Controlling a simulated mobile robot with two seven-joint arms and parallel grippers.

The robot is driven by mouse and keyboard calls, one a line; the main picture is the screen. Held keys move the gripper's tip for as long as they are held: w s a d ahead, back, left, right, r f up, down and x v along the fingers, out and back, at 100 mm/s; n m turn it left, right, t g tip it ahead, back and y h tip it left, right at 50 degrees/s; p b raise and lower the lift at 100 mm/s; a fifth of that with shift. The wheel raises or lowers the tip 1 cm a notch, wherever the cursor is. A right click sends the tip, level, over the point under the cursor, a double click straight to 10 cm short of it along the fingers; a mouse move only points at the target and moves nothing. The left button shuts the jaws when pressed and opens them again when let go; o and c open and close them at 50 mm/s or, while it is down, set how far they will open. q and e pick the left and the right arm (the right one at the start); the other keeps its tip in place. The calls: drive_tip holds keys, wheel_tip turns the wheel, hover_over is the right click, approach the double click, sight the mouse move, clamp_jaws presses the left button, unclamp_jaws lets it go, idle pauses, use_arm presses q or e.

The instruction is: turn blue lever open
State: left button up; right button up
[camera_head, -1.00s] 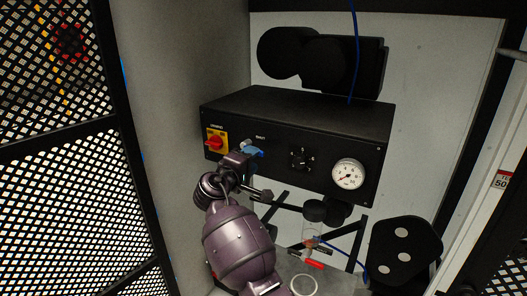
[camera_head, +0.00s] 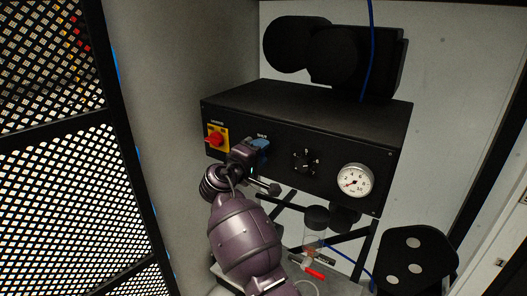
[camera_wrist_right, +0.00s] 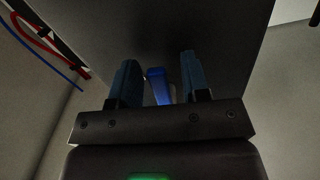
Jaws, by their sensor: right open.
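The blue lever (camera_wrist_right: 158,86) shows in the right wrist view between the two fingers of my right gripper (camera_wrist_right: 159,64). The fingers are open, with a gap on each side of the lever. In the head view my right gripper (camera_head: 250,150) is at the front of the black box, right of the red knob. There the gripper largely hides the lever, and only a bit of blue shows at its tip. My left gripper is in neither view.
The black box (camera_head: 330,125) carries a red knob on a yellow plate (camera_head: 216,139), a black dial (camera_head: 306,161) and a white gauge (camera_head: 355,181). A clear cup with a black lid (camera_head: 316,219) and a red-handled tool (camera_head: 313,272) are below. A mesh wall (camera_head: 60,200) stands left.

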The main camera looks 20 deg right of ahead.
drive_tip(key=shift+a, duration=0.1)
clamp_jaws()
idle(0.4)
